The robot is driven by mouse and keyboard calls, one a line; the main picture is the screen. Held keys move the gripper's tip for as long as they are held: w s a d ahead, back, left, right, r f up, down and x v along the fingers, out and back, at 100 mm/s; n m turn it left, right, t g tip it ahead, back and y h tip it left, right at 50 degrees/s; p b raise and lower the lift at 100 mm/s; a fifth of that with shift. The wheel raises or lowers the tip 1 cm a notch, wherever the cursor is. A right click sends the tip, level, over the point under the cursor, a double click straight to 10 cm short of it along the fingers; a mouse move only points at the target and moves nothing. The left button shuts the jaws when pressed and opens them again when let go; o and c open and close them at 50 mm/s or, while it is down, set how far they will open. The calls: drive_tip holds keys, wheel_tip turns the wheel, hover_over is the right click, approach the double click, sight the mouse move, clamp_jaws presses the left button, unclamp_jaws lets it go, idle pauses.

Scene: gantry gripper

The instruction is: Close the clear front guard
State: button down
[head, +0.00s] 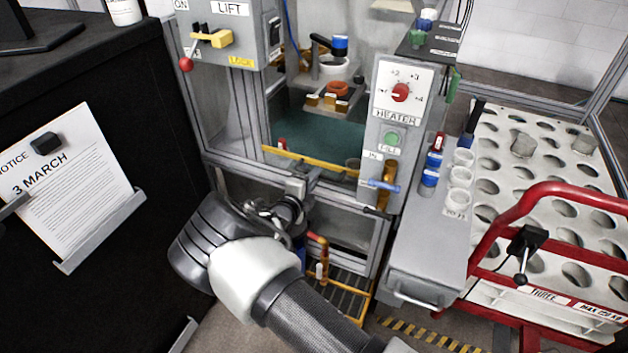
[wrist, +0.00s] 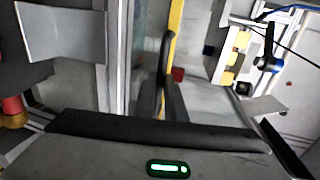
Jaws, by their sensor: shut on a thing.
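The bar (wrist: 175,28) also shows in the wrist view, running upright in that picture. My gripper (head: 297,184) is at the bar's middle in the head view, with my wrist below and in front of it. In the wrist view the dark fingers of my gripper (wrist: 167,80) are close together at the bar, shut on it. The exact contact is partly hidden by the fingers.
A heater panel (head: 403,90) with a red knob stands right of the opening, and a lift box (head: 232,30) with a yellow lever is at upper left. A red-railed cart (head: 545,195) and holed white rack (head: 545,150) are at right. A black cabinet (head: 90,130) is at left.

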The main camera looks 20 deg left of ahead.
wheel_tip(320, 180, up, 30)
drive_tip(key=p, duration=2)
drive_tip(key=shift+w, duration=0.1)
drive_tip(key=c, duration=2.2)
unclamp_jaws()
drive_tip(key=shift+o, duration=0.5)
drive_tip(key=v, duration=1.7)
drive_tip(key=shift+s, duration=0.3)
drive_tip(key=shift+d, duration=0.1)
